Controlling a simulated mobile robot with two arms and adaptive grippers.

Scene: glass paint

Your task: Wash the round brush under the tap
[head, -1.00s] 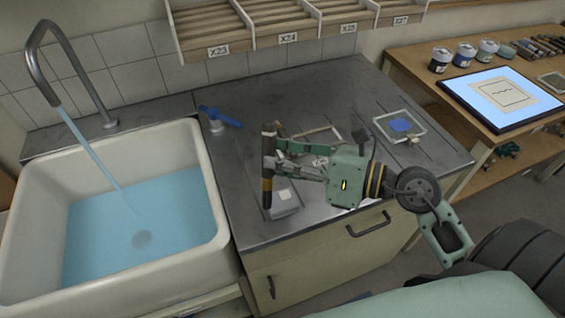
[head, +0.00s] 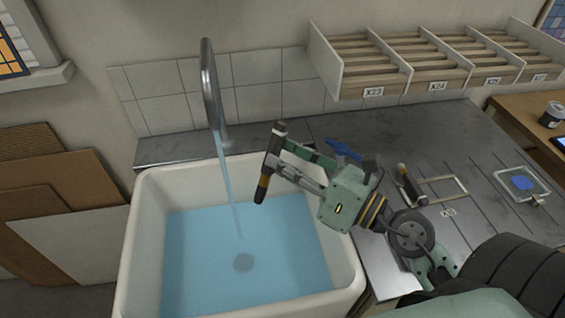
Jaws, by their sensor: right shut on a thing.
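The brush is held nearly upright, tilted a little, over the right side of the sink (head: 147,245). The tap (head: 208,95) stands at the back of the sink. A stream of water (head: 229,185) runs from it into blue water in the basin. The brush is to the right of the stream and apart from it. My left gripper is not in view.
The grey worktop (head: 455,130) lies to the right of the sink, with a blue-handled item (head: 345,150), a small frame (head: 443,190) and a glass piece with blue paint (head: 521,183). A labelled rack (head: 405,80) hangs above. Boards (head: 60,180) lean at left.

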